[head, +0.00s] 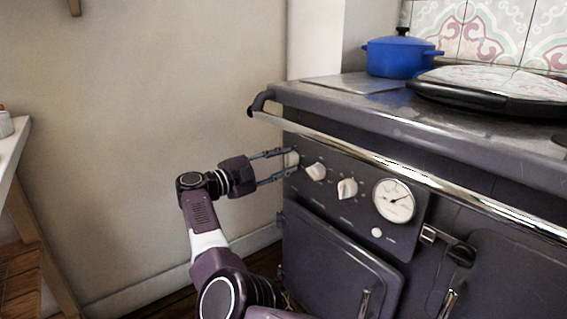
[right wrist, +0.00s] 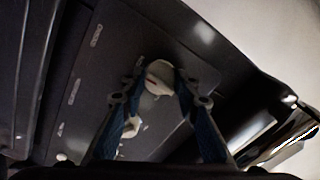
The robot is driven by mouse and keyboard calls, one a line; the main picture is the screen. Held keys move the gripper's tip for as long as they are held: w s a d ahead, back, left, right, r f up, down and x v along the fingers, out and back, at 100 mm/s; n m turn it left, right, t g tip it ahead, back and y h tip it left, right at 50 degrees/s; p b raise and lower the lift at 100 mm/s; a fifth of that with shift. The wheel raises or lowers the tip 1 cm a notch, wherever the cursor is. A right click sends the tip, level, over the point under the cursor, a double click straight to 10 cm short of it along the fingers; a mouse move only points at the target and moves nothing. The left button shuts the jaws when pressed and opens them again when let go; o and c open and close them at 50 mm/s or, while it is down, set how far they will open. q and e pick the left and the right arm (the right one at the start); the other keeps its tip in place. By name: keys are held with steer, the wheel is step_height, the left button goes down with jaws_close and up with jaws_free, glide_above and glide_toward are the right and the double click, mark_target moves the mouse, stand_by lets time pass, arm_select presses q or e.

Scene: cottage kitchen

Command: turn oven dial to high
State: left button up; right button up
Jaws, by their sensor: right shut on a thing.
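The dark oven (head: 340,248) has a control panel with three white dials in a row. The leftmost dial (head: 292,158) is partly hidden by my right gripper (head: 287,161), whose fingers close on it from either side. In the right wrist view the same dial (right wrist: 158,77) sits between the fingertips of my right gripper (right wrist: 157,82). The middle dial (head: 316,171) and the right dial (head: 347,188) are untouched by the gripper. The panel markings are too small to read. My left gripper is not in view.
A round white gauge (head: 394,200) sits right of the dials. A chrome rail (head: 400,167) runs in front of the cooktop, above the panel. A blue pot (head: 400,56) and a round lid (head: 490,88) are on top. The wall (head: 150,110) stands behind my arm.

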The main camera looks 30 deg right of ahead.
steer(key=shift+f, duration=0.1)
stand_by(0.4)
steer(key=o, duration=1.1)
steer(key=shift+s+a, duration=0.15)
steer(key=shift+a, duration=1.95)
steer(key=shift+s+a, duration=0.15)
steer(key=shift+a, duration=1.95)
steer(key=shift+d, duration=0.1)
